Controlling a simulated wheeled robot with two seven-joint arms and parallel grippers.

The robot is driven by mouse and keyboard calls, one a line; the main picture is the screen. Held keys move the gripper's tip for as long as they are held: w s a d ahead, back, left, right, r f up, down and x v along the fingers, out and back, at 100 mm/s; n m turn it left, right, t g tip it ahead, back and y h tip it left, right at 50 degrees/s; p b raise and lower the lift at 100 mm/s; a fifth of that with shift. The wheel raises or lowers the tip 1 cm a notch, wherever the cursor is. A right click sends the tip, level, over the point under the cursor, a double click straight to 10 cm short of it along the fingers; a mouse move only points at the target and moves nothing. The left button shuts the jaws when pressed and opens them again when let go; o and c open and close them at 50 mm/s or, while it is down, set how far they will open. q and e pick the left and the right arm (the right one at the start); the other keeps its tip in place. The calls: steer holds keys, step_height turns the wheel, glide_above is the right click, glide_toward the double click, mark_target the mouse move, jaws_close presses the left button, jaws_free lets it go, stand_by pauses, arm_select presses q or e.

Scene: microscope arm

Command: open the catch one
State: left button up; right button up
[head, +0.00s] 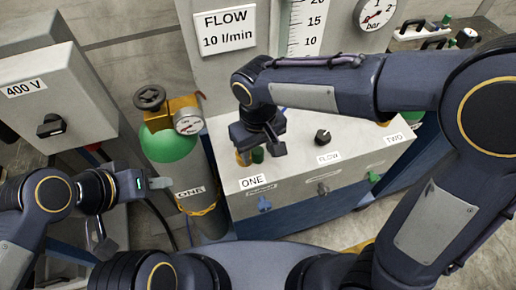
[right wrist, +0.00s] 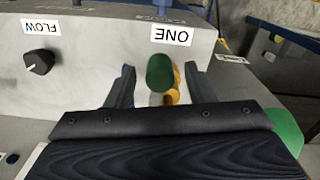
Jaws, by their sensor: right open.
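The label ONE (head: 252,182) is on the near left edge of the grey box's top; it shows upside down in the right wrist view (right wrist: 171,35). Behind it stands a green knob (head: 258,155) beside a yellow fitting; in the right wrist view the green knob (right wrist: 160,72) and yellow fitting (right wrist: 176,84) are close together. My right gripper (head: 260,150) points down over them, open, its fingers (right wrist: 158,88) to either side; contact cannot be told. A blue handle (head: 264,204) is on the box front below the label. My left gripper (head: 158,183) is near the gas cylinder; its jaws are unclear.
The green-topped gas cylinder (head: 168,146) with a gauge stands left of the grey box (head: 300,165). A black FLOW knob (head: 323,136) is on the top, right of my right gripper. A grey handle (head: 322,189) and a green handle (head: 373,177) are on the front.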

steer(key=shift+f, duration=0.55)
steer(key=shift+c, duration=0.3)
jaws_close()
steer(key=shift+d, duration=0.15)
